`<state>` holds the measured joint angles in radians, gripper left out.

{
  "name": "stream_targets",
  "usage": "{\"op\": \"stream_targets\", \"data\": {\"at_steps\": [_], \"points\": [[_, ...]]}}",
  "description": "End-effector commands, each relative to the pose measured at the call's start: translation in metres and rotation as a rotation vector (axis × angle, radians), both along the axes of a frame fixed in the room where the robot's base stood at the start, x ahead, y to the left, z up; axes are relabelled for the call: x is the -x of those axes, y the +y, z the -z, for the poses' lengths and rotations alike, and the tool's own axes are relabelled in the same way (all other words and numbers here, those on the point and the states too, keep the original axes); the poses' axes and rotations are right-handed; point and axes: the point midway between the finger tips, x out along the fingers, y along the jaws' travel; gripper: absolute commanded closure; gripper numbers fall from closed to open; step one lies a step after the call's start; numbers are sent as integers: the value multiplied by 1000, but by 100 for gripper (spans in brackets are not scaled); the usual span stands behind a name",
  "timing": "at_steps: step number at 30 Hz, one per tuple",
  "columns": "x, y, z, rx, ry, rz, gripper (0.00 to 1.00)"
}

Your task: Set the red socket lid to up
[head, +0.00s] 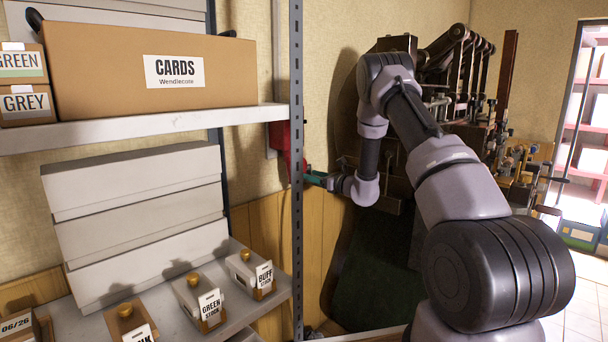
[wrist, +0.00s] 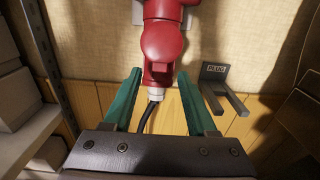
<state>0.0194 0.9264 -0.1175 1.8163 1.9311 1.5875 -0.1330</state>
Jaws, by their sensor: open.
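The red socket (wrist: 160,12) is on the wall at the top of the wrist view. Its rounded red lid (wrist: 163,42) faces me; I cannot tell for sure whether it is up or down. A red lower part with a pale collar (wrist: 156,94) and a black cable hangs below it. My gripper (wrist: 160,74) is open, its teal fingers apart on either side of the red lower part, below the lid. I cannot tell whether they touch it. In the head view the red socket (head: 287,148) is partly hidden behind the shelf post, with my gripper (head: 312,179) just beside it.
An empty grey bracket labelled PLUG (wrist: 215,72) is on the wall to the right. A perforated shelf post (head: 297,200) stands close to my gripper. Shelves with boxes fill the left. A dark press machine (head: 460,60) stands behind my arm.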

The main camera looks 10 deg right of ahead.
Motion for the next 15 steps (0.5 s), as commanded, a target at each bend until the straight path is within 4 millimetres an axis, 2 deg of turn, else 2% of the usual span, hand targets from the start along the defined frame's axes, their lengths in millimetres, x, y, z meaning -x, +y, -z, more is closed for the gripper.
{"op": "stream_targets", "data": {"at_steps": [3, 7, 15], "points": [[-17, 13, 0, 0, -1, -2, 43], [-30, 22, 0, 0, -1, -1, 43], [-37, 27, 0, 0, 0, -1, 43]]}}
